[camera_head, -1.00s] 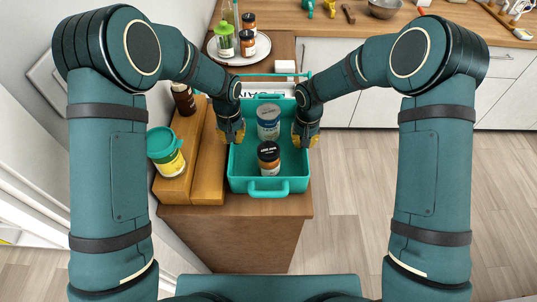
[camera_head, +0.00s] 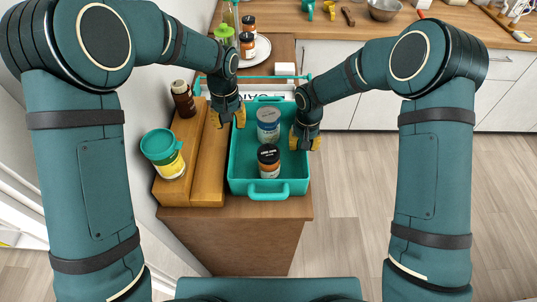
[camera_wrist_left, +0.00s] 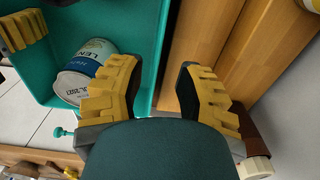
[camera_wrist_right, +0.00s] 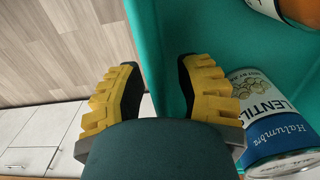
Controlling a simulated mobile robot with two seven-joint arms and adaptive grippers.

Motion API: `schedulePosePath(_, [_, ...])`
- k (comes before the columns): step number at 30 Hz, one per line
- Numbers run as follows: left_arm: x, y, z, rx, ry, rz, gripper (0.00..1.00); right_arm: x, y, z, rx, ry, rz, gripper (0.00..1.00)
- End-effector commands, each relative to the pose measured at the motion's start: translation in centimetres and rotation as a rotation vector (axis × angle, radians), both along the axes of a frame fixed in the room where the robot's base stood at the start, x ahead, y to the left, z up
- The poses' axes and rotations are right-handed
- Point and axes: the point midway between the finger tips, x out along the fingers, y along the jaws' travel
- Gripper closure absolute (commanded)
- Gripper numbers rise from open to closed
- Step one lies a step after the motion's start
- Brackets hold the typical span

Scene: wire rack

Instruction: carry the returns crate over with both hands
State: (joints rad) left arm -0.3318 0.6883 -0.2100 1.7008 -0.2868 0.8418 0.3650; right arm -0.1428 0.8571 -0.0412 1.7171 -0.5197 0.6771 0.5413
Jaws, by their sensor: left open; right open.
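The returns crate (camera_head: 243,165) is a teal open box on a wooden cabinet top, with a loop handle at its near end. It holds a lentils can (camera_head: 268,118) and a dark-lidded jar (camera_head: 268,158). My left gripper (camera_head: 228,117) is open at the crate's left wall; in the left wrist view the wall (camera_wrist_left: 154,45) runs between its fingers. My right gripper (camera_head: 306,143) is open at the right wall; in the right wrist view the wall (camera_wrist_right: 148,35) lies between its fingers. Contact with the walls cannot be told.
Wooden steps on the left carry a green-lidded jar (camera_head: 163,152) and a brown bottle (camera_head: 183,99). Behind the crate stands a plate (camera_head: 262,48) with jars. A far counter (camera_head: 435,28) holds a bowl (camera_head: 384,8). Floor at right is clear.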

Motion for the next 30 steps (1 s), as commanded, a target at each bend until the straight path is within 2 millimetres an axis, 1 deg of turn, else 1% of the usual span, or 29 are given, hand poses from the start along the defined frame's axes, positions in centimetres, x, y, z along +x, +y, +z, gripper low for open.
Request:
schedulePosePath(1, [0.1,0.0,1.0,-0.001,-0.004,0.0,0.66,0.0,0.0,0.0,0.0,0.0,0.0,0.66])
schedulePosePath(6, [0.0,0.0,3.1,-0.001,-0.002,0.0,0.66,0.0,0.0,0.0,0.0,0.0,0.0,0.66])
schedulePosePath(11, [0.0,0.0,3.9,0.0,0.0,-0.001,0.66,0.0,0.0,0.2,0.0,-0.001,0.0,0.66])
schedulePosePath(14, [0.0,0.0,4.0,0.0,0.0,0.0,0.66,0.1,0.0,1.1,0.0,-0.003,0.0,0.66])
schedulePosePath(17, [0.0,0.0,4.0,0.0,0.001,0.0,0.66,0.1,0.0,2.6,0.001,-0.004,0.001,0.66])
schedulePosePath(24, [0.0,0.0,4.0,0.0,0.001,0.0,0.66,0.1,0.0,7.6,0.001,-0.005,0.0,0.66])
schedulePosePath(27, [0.0,0.0,4.0,0.0,0.001,0.0,0.66,0.1,0.0,9.4,0.001,-0.005,0.0,0.66])
schedulePosePath(30, [0.0,0.0,4.0,0.0,0.001,0.0,0.66,0.1,0.0,10.7,0.001,-0.004,-0.001,0.66])
